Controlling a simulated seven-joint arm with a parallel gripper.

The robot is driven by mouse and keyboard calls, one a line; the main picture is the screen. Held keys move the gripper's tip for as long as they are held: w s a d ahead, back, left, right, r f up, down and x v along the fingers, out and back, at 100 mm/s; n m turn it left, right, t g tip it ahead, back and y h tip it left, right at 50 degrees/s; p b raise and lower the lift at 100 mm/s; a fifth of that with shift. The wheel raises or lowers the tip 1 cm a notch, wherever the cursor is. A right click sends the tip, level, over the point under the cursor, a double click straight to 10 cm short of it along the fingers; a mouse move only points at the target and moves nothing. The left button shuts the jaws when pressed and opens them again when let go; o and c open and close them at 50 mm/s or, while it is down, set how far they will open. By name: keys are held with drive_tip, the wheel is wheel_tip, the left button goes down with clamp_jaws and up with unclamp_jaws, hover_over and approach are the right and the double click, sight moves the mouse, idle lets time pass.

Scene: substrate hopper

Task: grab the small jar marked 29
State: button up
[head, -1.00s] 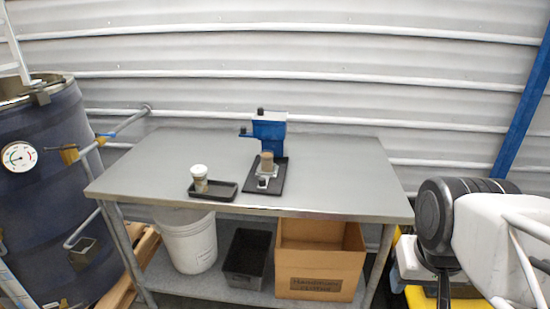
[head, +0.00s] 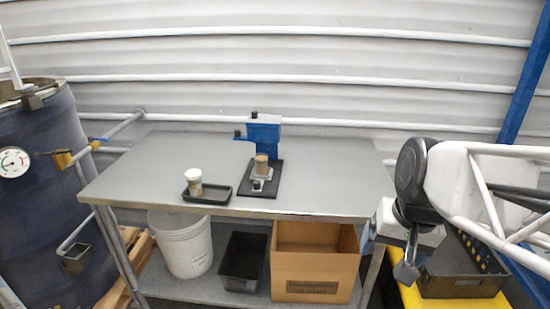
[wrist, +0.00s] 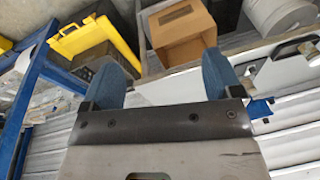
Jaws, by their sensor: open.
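A small jar with a white lid (head: 194,182) stands upright in a shallow black tray at the front of the steel table. A second small jar with a brownish body (head: 261,165) stands at the blue device. Both are too small for me to read any number, so I cannot tell which is 29. My gripper (wrist: 158,60) shows two blue fingers spread wide with nothing between them. In the head view it is off the table's right end, well away from both jars.
The blue device (head: 264,133) sits on a black base on the steel table (head: 330,175). The black tray (head: 221,193) is left of it. The table's right side is clear. A cardboard box (head: 315,265), black bin (head: 243,262) and white bucket (head: 181,245) stand below. A blue drum (head: 50,180) is at left.

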drive_tip(key=w+a+m+g+y, duration=0.1)
drive_tip(key=w+a+m+y, duration=0.2)
drive_tip(key=w, duration=0.8)
drive_tip(key=w+a+f+m+g+y, duration=0.15)
drive_tip(key=w+a, duration=0.35)
drive_tip(key=w, duration=0.5)
drive_tip(key=w+a+r+m+y, duration=0.1)
drive_tip(key=w+a+m+y, duration=0.2)
drive_tip(key=w, duration=0.8)
drive_tip(key=m+y, duration=0.5)
drive_tip(key=m, duration=0.3)
approach(262, 165)
drive_tip(key=w+a, duration=0.2)
drive_tip(key=shift+w+a+f+m+t, duration=0.15)
drive_tip(key=shift+a+f+m, duration=0.05)
drive_tip(key=shift+f, duration=0.2)
drive_tip(key=shift+w+a+f+m+t, duration=0.1)
drive_tip(key=shift+w+a+f+m, duration=0.1)
drive_tip(key=shift+f, duration=0.15)
drive_tip(key=shift+a, duration=0.1)
drive_tip(key=shift+x, duration=1.2)
drive_tip(key=shift+s+a+f, duration=0.1)
drive_tip(key=shift+f, duration=0.05)
